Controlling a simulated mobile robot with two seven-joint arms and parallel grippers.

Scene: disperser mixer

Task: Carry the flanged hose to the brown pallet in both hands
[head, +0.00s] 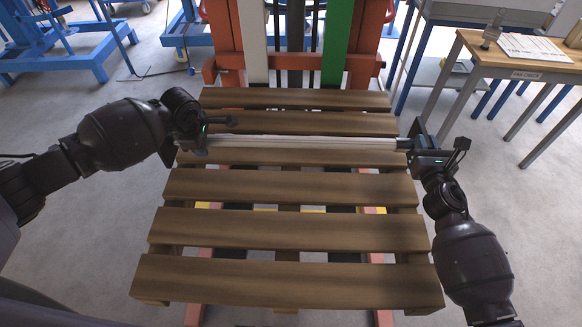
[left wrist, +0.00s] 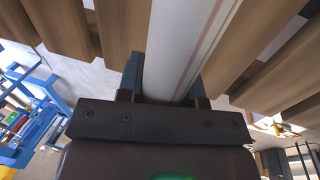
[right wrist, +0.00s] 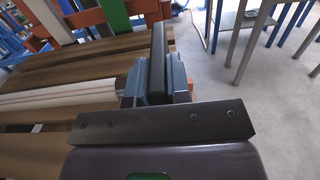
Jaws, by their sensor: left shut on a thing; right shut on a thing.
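The flanged hose (head: 300,143) is a long pale tube with a thin reddish stripe, stretched left to right over the far part of the brown pallet (head: 290,232). My left gripper (head: 207,139) is shut on its left end, and the hose runs between the fingers in the left wrist view (left wrist: 185,45). My right gripper (head: 410,146) is shut on its right end at the pallet's right edge. Whether the hose touches the slats I cannot tell.
The pallet rests on an orange-red lift truck (head: 222,50) with a green and a white upright strip. A wooden-topped table (head: 520,62) stands at the back right. Blue frames (head: 75,45) stand at the back left. The near pallet slats are bare.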

